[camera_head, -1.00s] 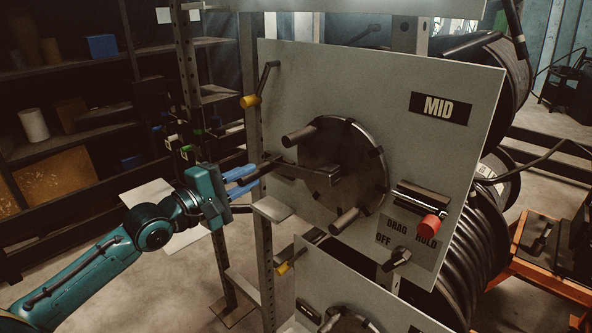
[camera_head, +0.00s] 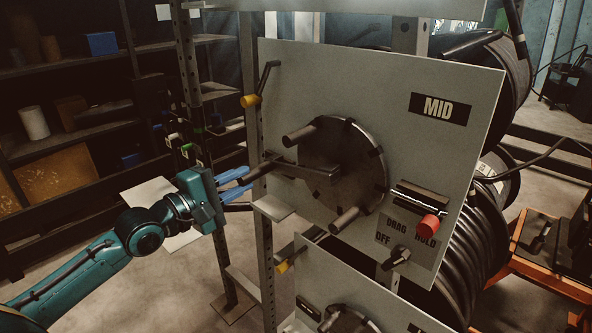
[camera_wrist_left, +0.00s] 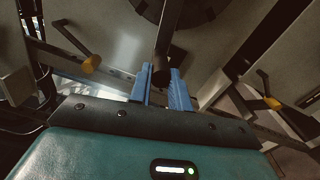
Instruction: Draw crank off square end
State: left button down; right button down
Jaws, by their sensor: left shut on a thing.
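The crank (camera_head: 300,170) is a dark metal arm with a round handle, in front of the round hub disc (camera_head: 362,165) on the panel marked MID. My left gripper (camera_head: 243,181) has its blue fingers around the handle and is shut on it. In the left wrist view, the dark handle (camera_wrist_left: 163,50) runs away from me between the blue fingers (camera_wrist_left: 161,84). My right gripper is out of view.
Two pegs (camera_head: 300,135) stick out from the disc close to the crank. A yellow-tipped lever (camera_head: 250,101), a red knob (camera_head: 429,225) and a DRAG switch (camera_head: 397,258) are on the panel. A rack post (camera_head: 266,240) and small ledge (camera_head: 273,207) stand near my gripper.

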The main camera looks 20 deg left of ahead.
pick_arm(q)
jog(key=shift+s+a+f, duration=0.2)
jog(key=shift+s+f, duration=0.2)
jog(key=shift+f, duration=0.1)
jog(key=shift+s, duration=0.2)
jog(key=shift+p+v, duration=0.55)
jog(key=shift+v, duration=0.25)
jog(key=shift+s+a+r, duration=0.2)
jog(key=shift+s+a, duration=0.2)
jog(key=c, duration=2.1)
grip_release()
jog(key=shift+w+d, duration=0.2)
jog(key=shift+c, duration=0.2)
jog(key=o, duration=0.4)
jog(key=shift+r, duration=0.15)
jog(key=shift+o, duration=0.2)
